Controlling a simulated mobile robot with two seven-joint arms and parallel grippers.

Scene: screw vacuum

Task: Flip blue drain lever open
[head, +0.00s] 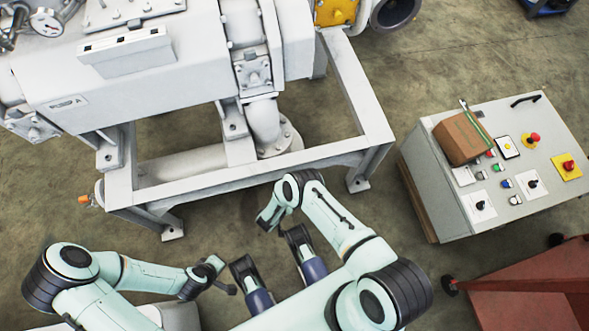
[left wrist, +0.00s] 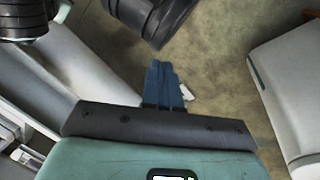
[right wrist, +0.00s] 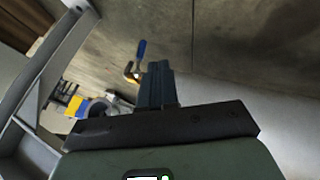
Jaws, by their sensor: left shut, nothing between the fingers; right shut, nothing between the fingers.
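The blue drain lever (right wrist: 141,48) shows in the right wrist view as a short blue handle above a brass-coloured valve body (right wrist: 131,72). It is just beyond and left of my right gripper's fingertips in the picture, with a visible gap. My right gripper (right wrist: 157,68) is shut and empty. My left gripper (left wrist: 163,68) is shut and empty, pointing over bare floor. The lever is not seen in the left wrist view.
The white pump frame (head: 377,135) stands ahead, with pipes and the pump body (head: 130,75) on it. A control console (head: 470,200) with a brown box (head: 462,138) on top stands at right. A red unit (head: 530,295) is at lower right. Floor between frame and console is free.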

